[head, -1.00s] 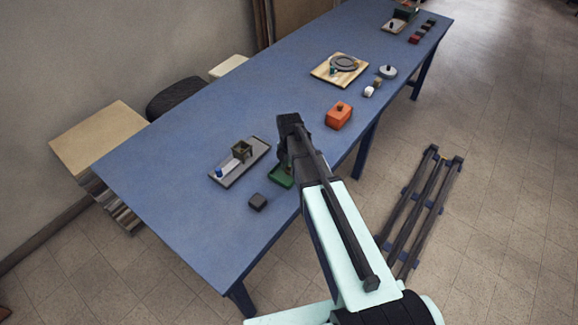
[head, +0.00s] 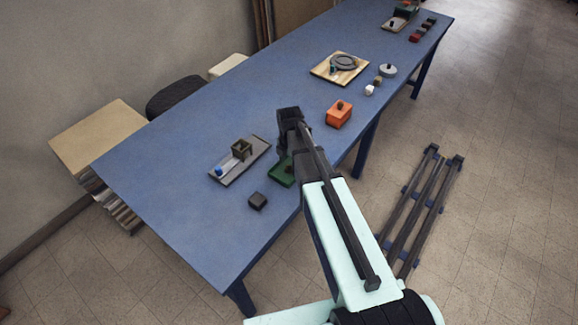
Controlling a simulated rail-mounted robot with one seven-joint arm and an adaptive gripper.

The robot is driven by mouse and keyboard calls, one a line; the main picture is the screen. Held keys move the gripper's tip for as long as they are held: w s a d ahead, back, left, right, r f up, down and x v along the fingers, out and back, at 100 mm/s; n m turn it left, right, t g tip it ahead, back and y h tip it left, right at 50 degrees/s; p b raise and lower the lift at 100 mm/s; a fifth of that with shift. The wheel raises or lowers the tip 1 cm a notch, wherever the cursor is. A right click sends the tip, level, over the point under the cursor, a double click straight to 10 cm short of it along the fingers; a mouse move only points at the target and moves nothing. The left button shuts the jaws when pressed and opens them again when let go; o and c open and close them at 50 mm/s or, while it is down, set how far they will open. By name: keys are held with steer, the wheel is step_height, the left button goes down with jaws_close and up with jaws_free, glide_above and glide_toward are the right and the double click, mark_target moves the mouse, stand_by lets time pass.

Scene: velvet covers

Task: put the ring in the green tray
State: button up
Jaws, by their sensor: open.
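The green tray (head: 280,174) lies near the table's front edge, partly hidden behind my arm. My gripper (head: 282,148) hangs over the table just beyond the tray, pointing down. It is open, and I see nothing held in it. I cannot make out a ring in this view. Small things and covers on the table are too small to tell what is in or under them.
An orange box (head: 338,115) stands to the right. A wooden board (head: 322,71) lies farther back.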

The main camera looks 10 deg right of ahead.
mark_target(289, 168)
step_height(289, 168, up, 10)
steer(key=b, duration=0.3)
steer(key=shift+r, duration=0.2)
